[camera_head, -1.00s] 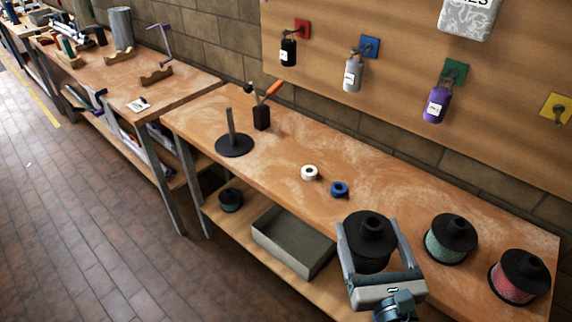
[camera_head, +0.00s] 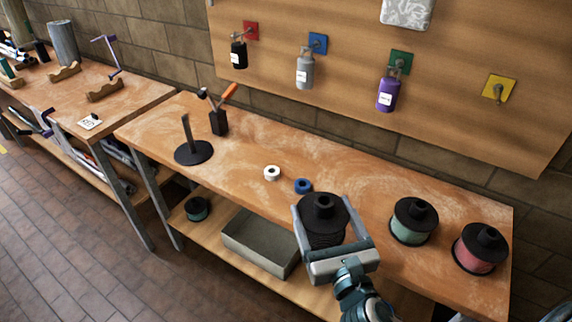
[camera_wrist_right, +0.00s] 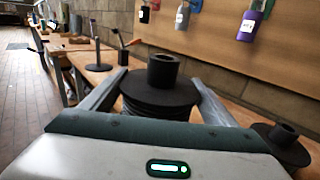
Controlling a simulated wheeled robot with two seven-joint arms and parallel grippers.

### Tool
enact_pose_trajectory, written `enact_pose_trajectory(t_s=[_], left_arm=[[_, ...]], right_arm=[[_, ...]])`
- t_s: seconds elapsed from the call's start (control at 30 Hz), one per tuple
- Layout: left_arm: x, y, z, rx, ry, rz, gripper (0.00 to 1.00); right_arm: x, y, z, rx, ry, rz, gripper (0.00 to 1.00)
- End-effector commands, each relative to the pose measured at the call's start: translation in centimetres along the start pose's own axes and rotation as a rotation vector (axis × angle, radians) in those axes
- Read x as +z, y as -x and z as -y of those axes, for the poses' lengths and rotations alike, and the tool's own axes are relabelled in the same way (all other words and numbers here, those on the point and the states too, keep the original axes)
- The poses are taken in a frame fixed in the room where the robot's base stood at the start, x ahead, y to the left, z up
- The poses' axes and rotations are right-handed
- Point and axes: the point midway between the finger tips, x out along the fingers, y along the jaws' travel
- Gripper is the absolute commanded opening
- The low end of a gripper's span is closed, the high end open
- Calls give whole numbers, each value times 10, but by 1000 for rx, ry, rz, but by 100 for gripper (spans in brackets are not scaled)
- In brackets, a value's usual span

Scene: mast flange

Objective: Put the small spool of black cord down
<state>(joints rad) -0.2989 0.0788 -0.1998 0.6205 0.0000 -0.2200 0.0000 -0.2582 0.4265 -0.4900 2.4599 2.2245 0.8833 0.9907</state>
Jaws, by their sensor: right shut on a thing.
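The small spool of black cord (camera_head: 324,214) is upright between the two fingers of my right gripper (camera_head: 324,212), near the front edge of the workbench (camera_head: 400,184). The gripper is shut on it. The spool also fills the middle of the right wrist view (camera_wrist_right: 160,92), with a finger on each side. Its underside is hidden by the gripper, so I cannot tell if it touches the bench top. My left gripper is not in view.
A green spool (camera_head: 413,222) and a red spool (camera_head: 480,248) stand to the right. White tape (camera_head: 272,173) and blue tape (camera_head: 303,186) lie behind and left. A black post stand (camera_head: 193,152) is farther left. A grey bin (camera_head: 262,240) sits on the lower shelf.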

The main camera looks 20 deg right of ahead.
Motion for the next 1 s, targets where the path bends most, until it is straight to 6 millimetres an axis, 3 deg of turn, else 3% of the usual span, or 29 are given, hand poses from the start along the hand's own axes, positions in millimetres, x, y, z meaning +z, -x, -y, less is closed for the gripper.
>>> enact_pose_trajectory(t_s=[0.23,0.5,0.7,1.0], left_arm=[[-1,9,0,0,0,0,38],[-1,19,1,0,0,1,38],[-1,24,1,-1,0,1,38],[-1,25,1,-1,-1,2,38]], right_arm=[[20,-57,48,-247,-9,3,48],[23,-106,111,-560,-7,-4,48],[13,-123,138,-719,-3,-3,48],[6,-128,147,-783,-1,1,48]])
